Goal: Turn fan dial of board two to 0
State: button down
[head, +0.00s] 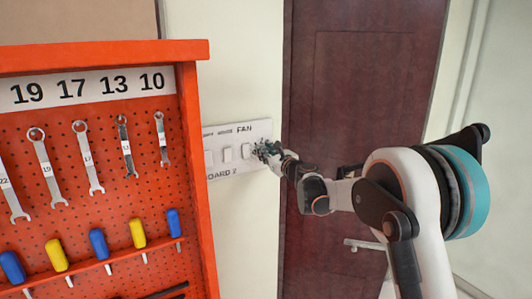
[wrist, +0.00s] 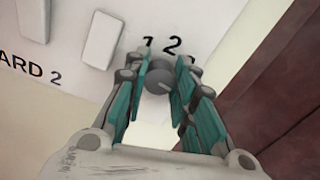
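Board two (head: 237,146) is a white switch panel on the wall with "FAN" printed at its upper right and "BOARD 2" below. In the wrist view the fan dial (wrist: 158,81) is a small round grey knob with the digits 1 and 2 above it. My gripper (head: 262,150) is at the panel's right end and hides the dial in the head view. In the wrist view its teal-padded fingers (wrist: 162,68) stand apart on both sides of the dial. I cannot tell whether they press on it. The dial's pointer setting is unclear, and other digits are hidden.
White rocker switches (wrist: 100,38) sit left of the dial. An orange pegboard (head: 105,170) with wrenches and screwdrivers juts out on the left. A dark red door (head: 345,95) with a handle (head: 365,245) is to the right, behind my arm.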

jog(key=c, duration=2.4)
grip_release()
jog(key=c, duration=2.4)
grip_release()
jog(key=m+b, duration=0.3)
jog(key=m, duration=0.7)
jog(key=m+b, duration=0.4)
jog(key=m, duration=0.7)
jog(key=f+m+b, duration=0.1)
jog(key=m+b, duration=0.3)
jog(key=m, duration=0.7)
jog(key=shift+d, duration=0.1)
jog(key=c, duration=2.4)
grip_release()
jog(key=c, duration=1.3)
grip_release()
jog(key=shift+w, duration=0.1)
